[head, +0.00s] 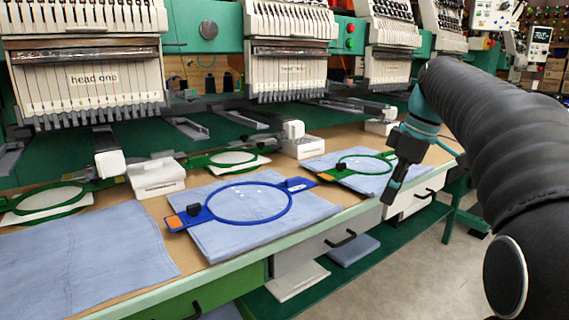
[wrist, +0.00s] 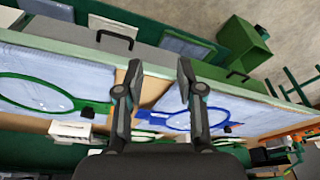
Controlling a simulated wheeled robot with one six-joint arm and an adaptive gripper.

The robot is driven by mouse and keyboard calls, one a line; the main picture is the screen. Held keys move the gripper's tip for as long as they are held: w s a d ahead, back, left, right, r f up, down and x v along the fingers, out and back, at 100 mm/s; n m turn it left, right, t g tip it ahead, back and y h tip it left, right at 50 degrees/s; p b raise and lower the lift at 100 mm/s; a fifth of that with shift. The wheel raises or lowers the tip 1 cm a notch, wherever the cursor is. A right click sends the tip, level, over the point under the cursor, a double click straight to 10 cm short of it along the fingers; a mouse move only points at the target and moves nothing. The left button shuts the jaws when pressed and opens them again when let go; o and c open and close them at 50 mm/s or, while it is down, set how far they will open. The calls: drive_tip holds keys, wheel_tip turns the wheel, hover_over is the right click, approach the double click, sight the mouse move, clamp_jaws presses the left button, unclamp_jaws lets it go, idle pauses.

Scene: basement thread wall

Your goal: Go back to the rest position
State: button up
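My gripper (head: 394,190) hangs at the right in the head view, in front of the table edge and near the right green hoop (head: 365,164). In the wrist view my gripper (wrist: 160,76) has its two fingers well apart with nothing between them. My black ribbed arm (head: 500,150) fills the right of the head view. A blue hoop (head: 211,212) lies on folded light-blue cloth (head: 235,245) left of the gripper. In the wrist view the blue hoop (wrist: 228,112) is at the right and the green hoop (wrist: 75,102) at the left.
An embroidery machine with several heads (head: 85,75) runs along the back. Smaller green hoops (head: 235,158) sit under its heads. Another blue cloth (head: 85,265) lies at front left. Drawers with black handles (head: 341,240) line the table front. Open floor (head: 425,270) lies at the right.

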drive_tip(key=s+a+f+m+t+h, duration=0.1)
drive_tip(key=s+a+f+m+t, duration=0.1)
drive_tip(key=s+f+m, duration=0.4)
drive_tip(key=s+a+f+m+t+h, duration=0.1)
drive_tip(key=s+f+m, duration=0.5)
drive_tip(key=s+f, duration=0.6)
drive_tip(key=s+a+t, duration=0.1)
drive_tip(key=s+a, duration=0.1)
drive_tip(key=s, duration=0.3)
drive_tip(key=shift+s+a+h, duration=0.3)
drive_tip(key=shift+s+a, duration=0.05)
drive_tip(key=shift+a, duration=0.05)
